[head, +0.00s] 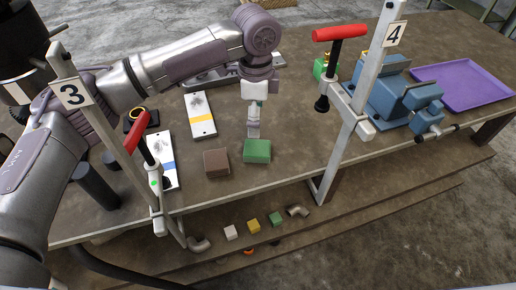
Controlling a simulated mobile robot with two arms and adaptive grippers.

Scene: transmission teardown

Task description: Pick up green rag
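A folded green rag (257,151), shaped like a thick block, lies on the brown workbench near its front edge. A similar brown folded rag (216,163) lies just to its left. My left arm reaches in from the left, and its gripper (253,132) points down directly behind and above the green rag. Its fingers are seen edge-on, so I cannot tell whether they are open. Any contact with the rag is unclear, and the rag lies flat on the bench. My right gripper is not in view.
Posts marked 3 (73,95) and 4 (393,34) carry red-handled clamps at the front edge. A blue vise (398,98) and purple tray (463,86) stand right. Small blocks sit on the lower shelf. Bench right of the green rag is clear.

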